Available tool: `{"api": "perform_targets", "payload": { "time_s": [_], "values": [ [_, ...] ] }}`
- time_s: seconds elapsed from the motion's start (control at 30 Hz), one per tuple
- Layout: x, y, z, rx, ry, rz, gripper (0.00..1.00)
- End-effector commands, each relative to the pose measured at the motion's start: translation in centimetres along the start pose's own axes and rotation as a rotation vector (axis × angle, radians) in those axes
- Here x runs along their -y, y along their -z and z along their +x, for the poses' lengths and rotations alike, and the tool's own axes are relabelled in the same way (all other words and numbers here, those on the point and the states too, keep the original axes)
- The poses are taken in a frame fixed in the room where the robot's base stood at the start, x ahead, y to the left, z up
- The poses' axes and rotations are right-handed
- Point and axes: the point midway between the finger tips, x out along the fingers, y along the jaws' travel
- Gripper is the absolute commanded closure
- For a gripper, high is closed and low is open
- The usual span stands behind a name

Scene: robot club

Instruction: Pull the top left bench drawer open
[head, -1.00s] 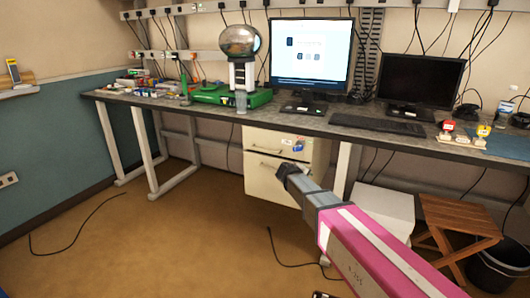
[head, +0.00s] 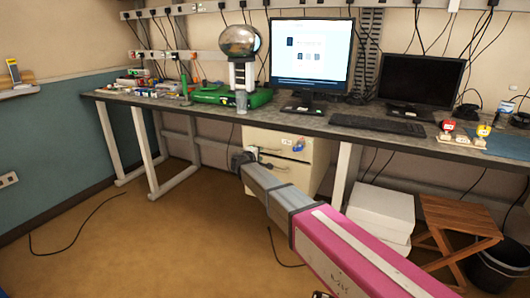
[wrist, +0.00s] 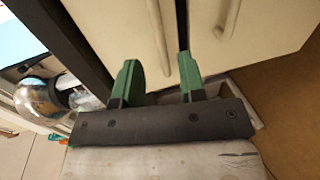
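The cream drawer unit (head: 318,160) hangs under the bench, with two drawers one above the other. The top drawer (head: 285,143) looks shut, and its bar handle (head: 272,152) is partly hidden by my gripper. My gripper (head: 241,158) is in front of the top drawer's left part in the head view. In the wrist view, turned sideways, my gripper's green fingers (wrist: 157,66) are spread apart and empty. The top drawer's handle (wrist: 156,28) runs between them in that picture; whether it lies within their reach I cannot tell. The lower drawer's handle (wrist: 230,18) is to the right.
The bench top (head: 290,121) overhangs the drawers and carries monitors, a keyboard and a metal sphere (head: 239,41). White boxes (head: 385,212), a wooden stool (head: 455,212) and a black bin (head: 490,272) stand at right. The floor at left is clear except for cables.

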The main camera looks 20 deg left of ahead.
Motion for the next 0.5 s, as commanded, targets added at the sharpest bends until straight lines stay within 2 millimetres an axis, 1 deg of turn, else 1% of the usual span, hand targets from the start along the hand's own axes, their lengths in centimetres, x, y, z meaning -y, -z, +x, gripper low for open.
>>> {"api": "perform_targets", "payload": {
  "time_s": [0.03, 0.2, 0.3, 0.4, 0.5],
  "values": [
    [0.0, 0.1, 1.2, 0.002, 0.0, 0.0, 0.63],
    [0.0, 0.1, 4.3, 0.002, 0.001, 0.0, 0.63],
    [0.0, 0.1, 5.8, 0.001, 0.001, 0.0, 0.63],
    [0.0, 0.1, 6.8, 0.0, 0.0, 0.0, 0.63],
    [0.0, 0.0, 7.2, 0.0, 0.0, 0.0, 0.63]
  ]
}}
